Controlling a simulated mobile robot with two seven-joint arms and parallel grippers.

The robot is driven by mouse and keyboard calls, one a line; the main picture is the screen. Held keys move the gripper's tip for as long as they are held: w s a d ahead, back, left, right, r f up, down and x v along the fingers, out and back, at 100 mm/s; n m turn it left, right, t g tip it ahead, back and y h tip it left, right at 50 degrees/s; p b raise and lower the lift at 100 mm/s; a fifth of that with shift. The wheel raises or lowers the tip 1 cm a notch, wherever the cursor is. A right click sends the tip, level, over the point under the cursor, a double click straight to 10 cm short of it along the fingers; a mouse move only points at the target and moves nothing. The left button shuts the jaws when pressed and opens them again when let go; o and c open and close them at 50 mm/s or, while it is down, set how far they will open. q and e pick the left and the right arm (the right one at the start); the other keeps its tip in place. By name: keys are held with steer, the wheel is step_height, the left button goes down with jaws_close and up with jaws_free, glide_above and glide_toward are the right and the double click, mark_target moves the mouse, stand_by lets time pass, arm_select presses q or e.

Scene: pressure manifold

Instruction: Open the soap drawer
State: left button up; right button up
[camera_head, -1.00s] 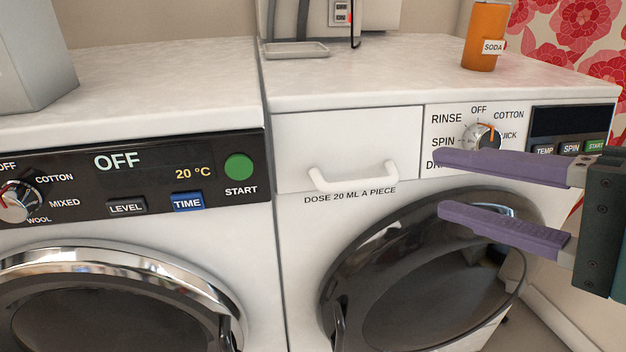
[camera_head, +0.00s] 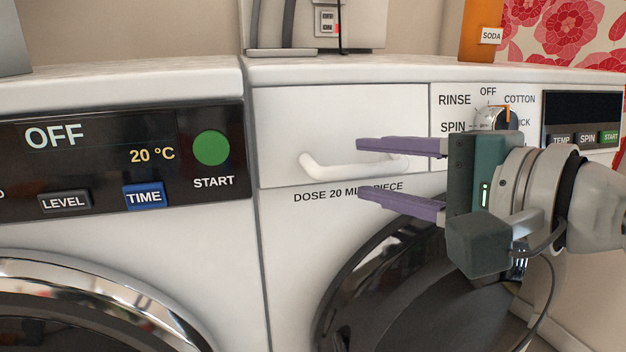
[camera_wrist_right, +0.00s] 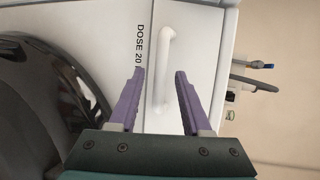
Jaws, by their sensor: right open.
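The soap drawer (camera_head: 345,115) is a white panel at the upper left of the right-hand machine, and it looks shut. Its white bar handle (camera_head: 345,168) runs along its lower edge. My right gripper (camera_head: 360,168) is open, with purple fingers pointing left, one above and one below handle height in the head view. In the right wrist view, the handle (camera_wrist_right: 165,65) lies ahead of and between the open fingers (camera_wrist_right: 159,72), and no contact shows. The fingers partly hide the handle's right end and the dose label. My left gripper is not in view.
The right machine's dial (camera_head: 497,117) and buttons sit beside the drawer, partly behind my right gripper. The round dark door (camera_head: 390,290) is below. The left machine's black panel (camera_head: 110,165) is to the left.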

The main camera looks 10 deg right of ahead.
steer(key=shift+x, duration=0.8)
steer(key=shift+c, duration=0.2)
jaws_close()
stand_by(0.7)
